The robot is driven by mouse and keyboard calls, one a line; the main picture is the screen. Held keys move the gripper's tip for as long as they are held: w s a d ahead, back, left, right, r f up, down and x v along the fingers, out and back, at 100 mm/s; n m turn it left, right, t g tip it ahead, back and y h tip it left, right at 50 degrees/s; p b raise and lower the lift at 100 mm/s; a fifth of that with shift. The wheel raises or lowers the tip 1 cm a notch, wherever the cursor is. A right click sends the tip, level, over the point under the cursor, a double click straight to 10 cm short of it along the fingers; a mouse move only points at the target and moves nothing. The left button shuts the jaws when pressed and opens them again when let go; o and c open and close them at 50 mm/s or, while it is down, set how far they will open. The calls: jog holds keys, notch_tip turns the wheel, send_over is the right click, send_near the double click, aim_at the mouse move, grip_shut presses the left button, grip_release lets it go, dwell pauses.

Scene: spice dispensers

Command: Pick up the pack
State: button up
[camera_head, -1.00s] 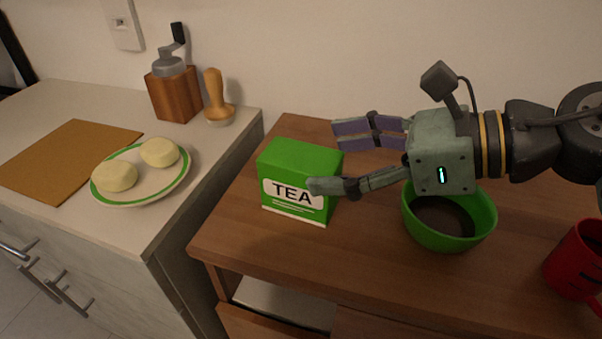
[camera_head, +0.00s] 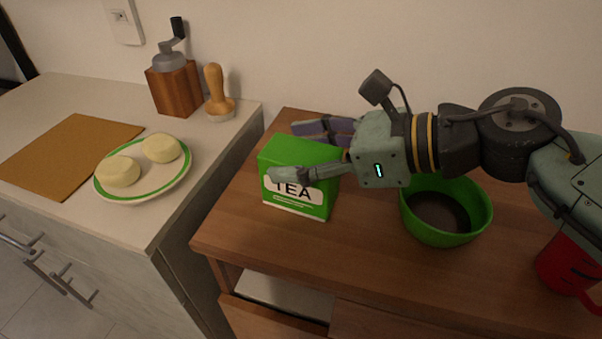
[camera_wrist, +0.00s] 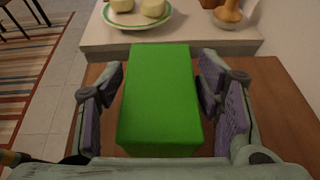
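The pack is a green box with a white TEA label (camera_head: 300,181), upright on the brown wooden cabinet top near its left edge. In the wrist view its green top (camera_wrist: 158,97) lies between the two fingers. My gripper (camera_head: 297,152) reaches in from the right, with one finger in front of the pack and the other behind it. It also shows in the wrist view (camera_wrist: 161,95), open, with a small gap between each purple finger pad and the pack. The near finger covers part of the label.
A green bowl (camera_head: 445,236) stands right of the pack, under my arm. A red mug (camera_head: 568,262) is at the far right, partly hidden. On the lighter counter at left are a plate (camera_head: 142,190) with two pale rounds, a board (camera_head: 66,157), a grinder (camera_head: 175,88) and a wooden tamper (camera_head: 218,95).

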jog(key=c, duration=1)
